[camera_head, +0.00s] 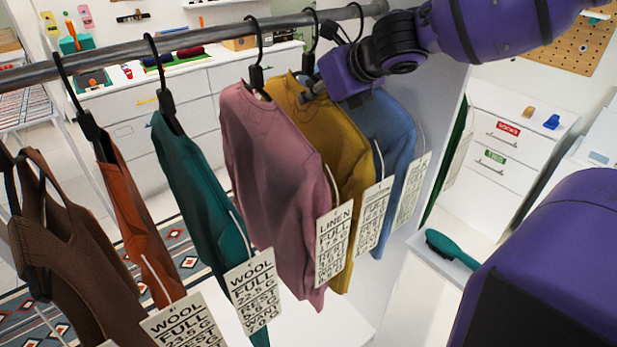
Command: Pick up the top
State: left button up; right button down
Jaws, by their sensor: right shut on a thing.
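Several tops hang from black hangers on a metal rail (200,42). From left to right they are brown (75,255), rust (135,220), teal (195,185), pink (270,170), mustard (340,140) and blue (393,135). My right gripper (308,92) comes in from the upper right and is shut at the neckline of the mustard top, just below its hanger. The mustard top still hangs among the others, partly hidden by the pink one. The gripper hides part of the blue top. My left gripper is not in view.
Printed tags hang from the tops, such as the pink top's linen tag (333,245). A white wardrobe panel (440,130) stands right of the blue top. A green brush (452,248) lies on a white surface at right. White drawers (505,150) stand behind.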

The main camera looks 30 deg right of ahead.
aim_at(310, 80)
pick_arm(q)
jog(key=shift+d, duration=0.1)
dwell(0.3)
